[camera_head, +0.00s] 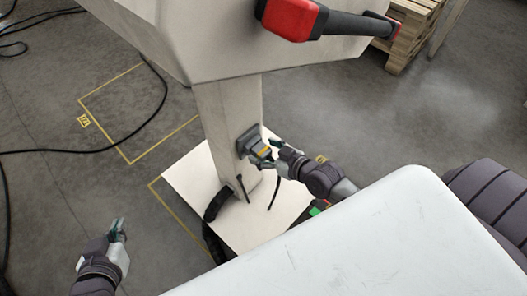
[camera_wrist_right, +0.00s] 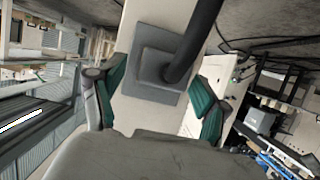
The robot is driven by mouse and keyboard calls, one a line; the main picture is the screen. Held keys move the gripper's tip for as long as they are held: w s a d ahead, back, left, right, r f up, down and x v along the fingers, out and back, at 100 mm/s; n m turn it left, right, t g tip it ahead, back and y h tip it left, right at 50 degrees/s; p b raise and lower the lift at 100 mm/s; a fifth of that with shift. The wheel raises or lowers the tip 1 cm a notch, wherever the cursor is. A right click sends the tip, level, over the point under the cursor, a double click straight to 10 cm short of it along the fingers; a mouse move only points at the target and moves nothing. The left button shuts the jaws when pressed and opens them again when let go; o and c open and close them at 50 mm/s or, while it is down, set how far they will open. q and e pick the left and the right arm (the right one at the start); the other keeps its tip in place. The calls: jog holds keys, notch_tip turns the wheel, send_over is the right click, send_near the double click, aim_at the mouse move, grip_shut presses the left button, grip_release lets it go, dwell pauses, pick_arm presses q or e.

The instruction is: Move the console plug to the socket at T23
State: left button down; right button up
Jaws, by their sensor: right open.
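The console's pale pedestal (camera_head: 228,120) stands on a white base plate (camera_head: 185,172). A dark grey square fitting (camera_head: 247,138) is mounted on it. In the right wrist view the fitting (camera_wrist_right: 150,72) carries a thick black cylindrical piece (camera_wrist_right: 196,42), which looks like the plug or its cable; I cannot tell which. My right gripper (camera_head: 268,155) is close in front of the fitting. No T23 label is readable.
Black cables (camera_head: 90,149) lie on the floor at left. Yellow floor outlines (camera_head: 128,160) and a small yellow marking (camera_head: 84,120) are left of the pedestal. The console top with a red-and-black handle (camera_head: 292,18) overhangs above. Wooden pallets (camera_head: 410,30) stand at the back right.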

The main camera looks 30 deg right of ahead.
pick_arm(q)
jog(key=shift+w+d+r, duration=0.1)
jog(key=shift+w+r, duration=0.2)
pick_arm(e)
jog(key=shift+w+a+f, duration=0.1)
jog(key=shift+w+f, duration=0.05)
jog(key=shift+w, duration=0.1)
jog(key=shift+c, duration=0.2)
grip_shut()
pick_arm(q)
jog(key=shift+s+f, duration=0.1)
jog(key=shift+s, duration=0.05)
pick_arm(e)
jog(key=shift+s, duration=0.15)
